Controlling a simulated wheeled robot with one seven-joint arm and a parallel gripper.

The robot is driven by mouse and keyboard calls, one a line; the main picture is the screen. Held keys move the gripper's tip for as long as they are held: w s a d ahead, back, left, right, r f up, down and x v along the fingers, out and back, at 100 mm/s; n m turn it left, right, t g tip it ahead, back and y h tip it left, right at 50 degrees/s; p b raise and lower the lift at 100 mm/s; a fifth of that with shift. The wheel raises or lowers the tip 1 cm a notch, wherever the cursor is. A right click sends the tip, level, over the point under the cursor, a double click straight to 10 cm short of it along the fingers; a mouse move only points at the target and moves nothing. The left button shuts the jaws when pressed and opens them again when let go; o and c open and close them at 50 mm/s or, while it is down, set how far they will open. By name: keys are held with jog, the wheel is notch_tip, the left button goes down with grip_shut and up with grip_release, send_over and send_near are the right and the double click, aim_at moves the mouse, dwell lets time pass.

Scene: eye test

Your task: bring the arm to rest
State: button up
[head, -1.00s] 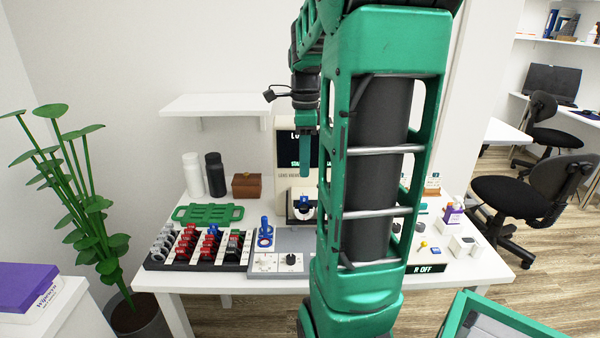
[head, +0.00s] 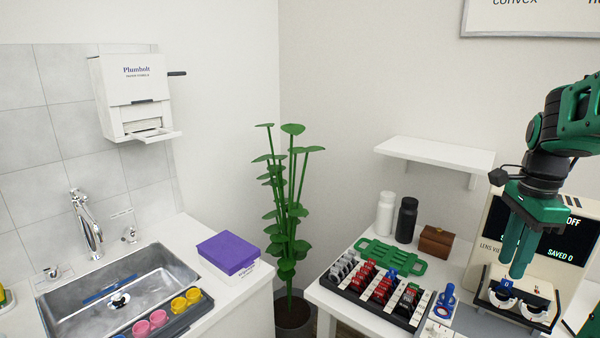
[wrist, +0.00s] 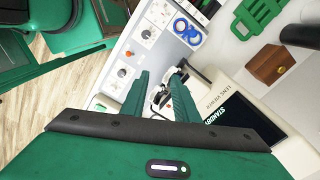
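My gripper (head: 517,272) is at the right of the head view, its green fingers pointing down at the front of the cream lens reader (head: 494,222). In the wrist view my gripper (wrist: 162,75) shows its two fingers apart, with nothing held between them. Below the fingertips is a trial frame (head: 534,312) with two round lens holders and a blue piece (head: 507,284) marked 0. The fingers look a little above it; whether they touch cannot be told. The reader also shows in the wrist view (wrist: 213,100), its screen reading STANDBY.
A wall shelf (head: 435,152) is above. A plant (head: 289,220) and sink (head: 118,298) are further left.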

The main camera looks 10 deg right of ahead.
jog(key=s+a+f+n, duration=0.6)
jog(key=s+a+n, duration=0.4)
jog(key=n, duration=0.6)
jog(key=shift+s+a+f, duration=0.4)
jog(key=shift+a, duration=0.2)
